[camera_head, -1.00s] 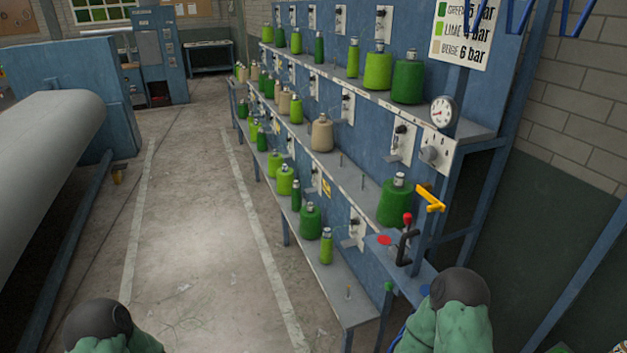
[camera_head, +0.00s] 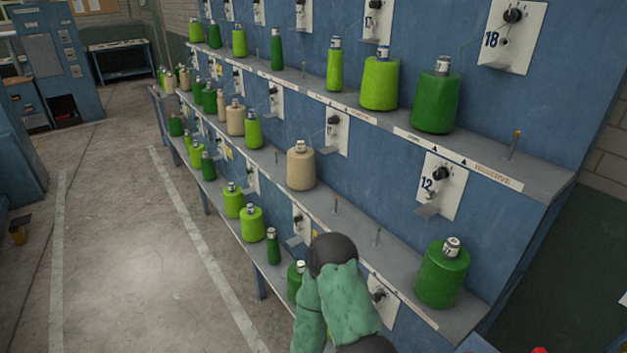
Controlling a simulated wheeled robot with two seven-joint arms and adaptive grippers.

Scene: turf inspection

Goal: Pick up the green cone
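Several dark green cones stand on the blue rack in the head view. A large one (camera_head: 436,98) stands on the top shelf at the right. Another large one (camera_head: 442,274) stands at the right end of the middle shelf, below the plate marked 12. A slim green cone (camera_head: 273,246) stands on the lowest shelf. Another green cone (camera_head: 296,283) beside it is partly hidden by one of my arms. That arm, green with a dark round joint, rises at bottom centre; I cannot tell which arm it is. Neither gripper shows, so what they hold is hidden.
Empty pegs (camera_head: 514,146) stick up between cones. A red knob (camera_head: 540,350) shows at the bottom edge. The floor aisle (camera_head: 120,230) at left is clear.

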